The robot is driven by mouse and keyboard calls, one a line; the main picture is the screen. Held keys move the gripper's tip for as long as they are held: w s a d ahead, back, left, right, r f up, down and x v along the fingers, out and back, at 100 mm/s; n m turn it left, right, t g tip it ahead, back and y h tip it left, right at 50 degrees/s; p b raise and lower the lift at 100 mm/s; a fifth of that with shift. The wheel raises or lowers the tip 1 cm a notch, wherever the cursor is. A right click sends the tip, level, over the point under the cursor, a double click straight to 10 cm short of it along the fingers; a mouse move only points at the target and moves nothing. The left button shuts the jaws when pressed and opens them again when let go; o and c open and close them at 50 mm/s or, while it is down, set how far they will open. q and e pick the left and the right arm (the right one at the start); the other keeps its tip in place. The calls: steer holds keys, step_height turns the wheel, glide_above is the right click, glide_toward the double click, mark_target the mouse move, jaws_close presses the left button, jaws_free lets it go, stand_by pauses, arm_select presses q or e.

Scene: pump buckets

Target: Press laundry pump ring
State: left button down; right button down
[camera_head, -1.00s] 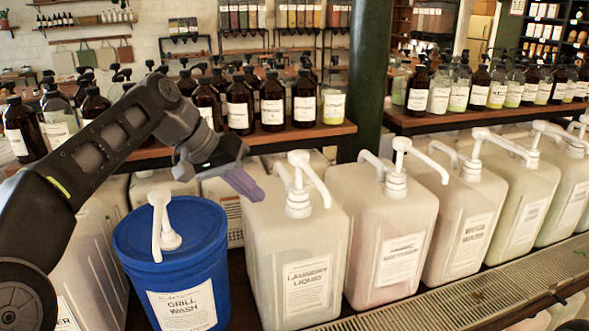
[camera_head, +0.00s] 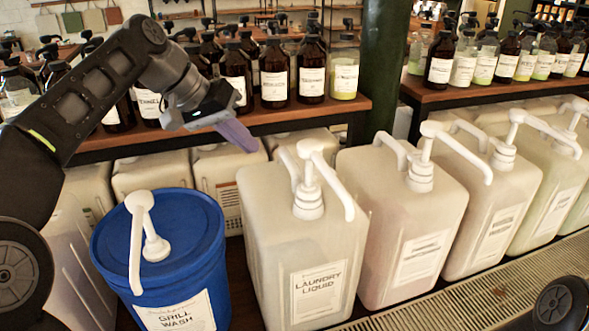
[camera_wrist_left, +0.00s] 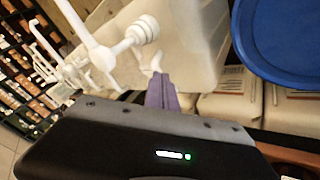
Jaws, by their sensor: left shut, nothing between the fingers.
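The laundry liquid jug (camera_head: 275,245) is a pale, squarish container with a front label in the middle of the head view. Its white pump (camera_head: 318,165) stands upright, with a ring-like collar (camera_head: 309,203) at the base on the jug's top. My left gripper (camera_head: 238,135) has purple fingers, shut and empty. It appears above the jug's back left corner, left of the pump and apart from it. In the left wrist view the fingers (camera_wrist_left: 162,92) point toward a pale jug top, and a white pump collar (camera_wrist_left: 143,29) lies beyond them. My right gripper is not visible.
A blue grill wash bucket (camera_head: 165,255) with a white pump stands left of the jug. More pale pump jugs (camera_head: 405,215) stand close on the right. Behind are a wooden shelf (camera_head: 290,123) with brown bottles and a green post (camera_head: 382,70). A slatted grate (camera_head: 470,290) runs in front.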

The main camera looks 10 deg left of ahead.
mark_target(296, 171)
arm_select(q)
steer(key=p+x, duration=0.1)
steer(key=x, duration=0.9)
steer(key=shift+d, duration=0.15)
steer(key=d+p, duration=0.1)
steer(key=d, duration=0.1)
steer(key=shift+d+r, duration=0.15)
steer(key=shift+d, duration=0.65)
steer(key=shift+d, duration=0.15)
